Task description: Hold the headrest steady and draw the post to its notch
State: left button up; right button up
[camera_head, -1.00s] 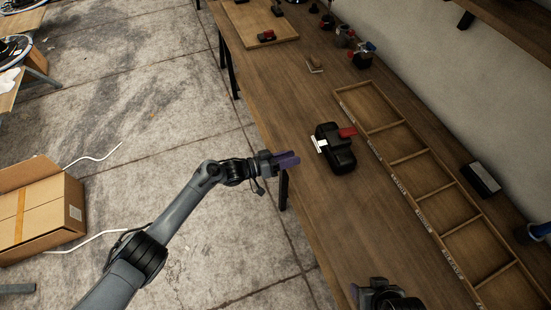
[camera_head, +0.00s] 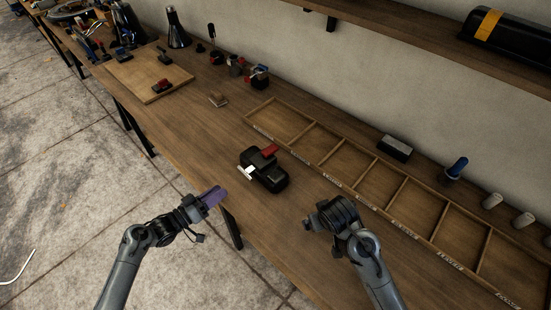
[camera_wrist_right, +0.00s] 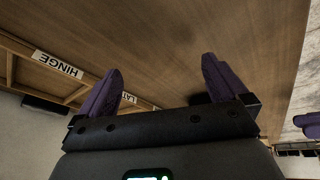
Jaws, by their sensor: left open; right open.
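The black padded block, which I take for the headrest (camera_head: 266,177), lies on the wooden bench. A red piece (camera_head: 270,150) sits on its far side and a white T-shaped piece (camera_head: 246,173) sticks out at its left; I cannot tell which is the post. My left gripper (camera_head: 214,197) is open and empty, left of the block near the bench's front edge. My right gripper (camera_head: 308,222) is to the block's lower right, apart from it. The right wrist view shows its purple fingers (camera_wrist_right: 160,82) spread with nothing between them.
A compartmented wooden tray (camera_head: 330,156) with labels runs behind the block. A grey-topped block (camera_head: 395,148) and a blue-handled tool (camera_head: 457,168) stand beyond it. A wooden board (camera_head: 140,80) lies at the far left. The bench in front of the block is clear.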

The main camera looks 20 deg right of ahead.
jog(key=w+d+r, duration=0.2)
jog(key=w+r, duration=0.1)
jog(key=w, duration=0.7)
notch_tip(320, 180, up, 4)
jog(key=n+g+y, duration=0.1)
jog(key=n+g, duration=0.3)
send_over(276, 174)
jog(key=d, duration=0.1)
jog(key=shift+d+r, duration=0.1)
jog(key=shift+d, duration=0.1)
jog(key=shift+a+n, duration=0.3)
jog(key=shift+a, duration=0.3)
jog(key=shift+s+a+f, duration=0.1)
jog(key=shift+a+f, duration=0.05)
jog(key=shift+f, duration=5.1)
jog(key=c, duration=1.3)
